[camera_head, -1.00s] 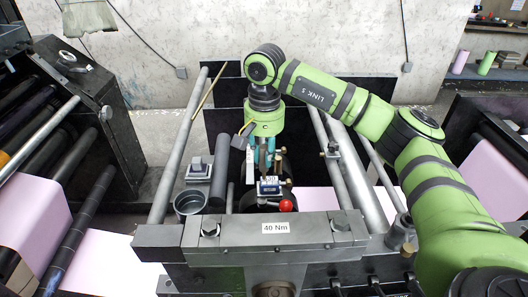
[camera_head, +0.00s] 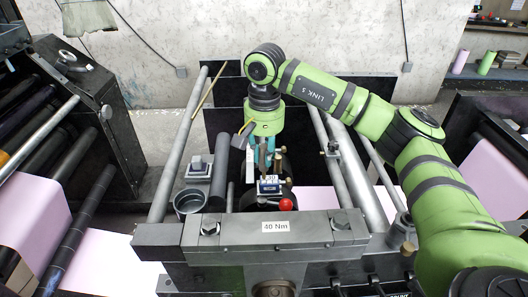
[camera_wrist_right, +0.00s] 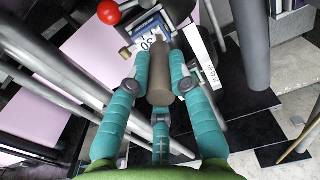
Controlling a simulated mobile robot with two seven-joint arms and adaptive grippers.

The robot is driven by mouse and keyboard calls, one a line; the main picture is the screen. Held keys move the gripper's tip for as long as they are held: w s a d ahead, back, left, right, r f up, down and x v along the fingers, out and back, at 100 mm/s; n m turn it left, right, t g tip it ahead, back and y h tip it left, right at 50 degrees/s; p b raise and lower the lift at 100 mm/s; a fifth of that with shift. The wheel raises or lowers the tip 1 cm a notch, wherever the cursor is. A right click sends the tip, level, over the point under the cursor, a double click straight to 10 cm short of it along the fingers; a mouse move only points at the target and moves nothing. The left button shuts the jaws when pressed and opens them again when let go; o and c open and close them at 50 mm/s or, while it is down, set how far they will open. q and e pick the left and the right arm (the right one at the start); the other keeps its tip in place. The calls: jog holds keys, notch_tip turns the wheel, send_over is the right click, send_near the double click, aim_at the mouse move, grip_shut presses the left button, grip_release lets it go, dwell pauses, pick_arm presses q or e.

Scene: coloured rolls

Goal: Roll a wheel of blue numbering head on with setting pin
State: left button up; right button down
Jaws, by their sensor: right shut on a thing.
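The blue numbering head (camera_head: 268,187), marked 30, sits between the rails of the machine, just behind the front bar. It also shows near the top of the right wrist view (camera_wrist_right: 150,38). My right gripper (camera_head: 264,160) points down just behind the numbering head. In the right wrist view my right gripper (camera_wrist_right: 159,75) has its teal fingers shut on the grey-brown setting pin (camera_wrist_right: 160,88). The pin's far end reaches the numbering head's face in that view; whether it is seated in a wheel I cannot tell. My left gripper is not in view.
A red ball knob (camera_head: 286,205) stands close in front of the numbering head. A dark cup (camera_head: 189,203) and a dark cylinder (camera_head: 220,172) are to its left. A heavy front bar (camera_head: 330,235) labelled 40 Nm crosses the near side. Rails run along both sides.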

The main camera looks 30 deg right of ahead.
jog(key=shift+r+p, duration=2.45)
jog(key=shift+r, duration=1.05)
jog(key=shift+f, duration=0.15)
jog(key=shift+f+b, duration=2.2)
jog(key=shift+f, duration=0.7)
jog(key=shift+f+b, duration=0.4)
jog(key=shift+f, duration=0.2)
jog(key=shift+r+p, duration=2.5)
jog(key=shift+r, duration=1.15)
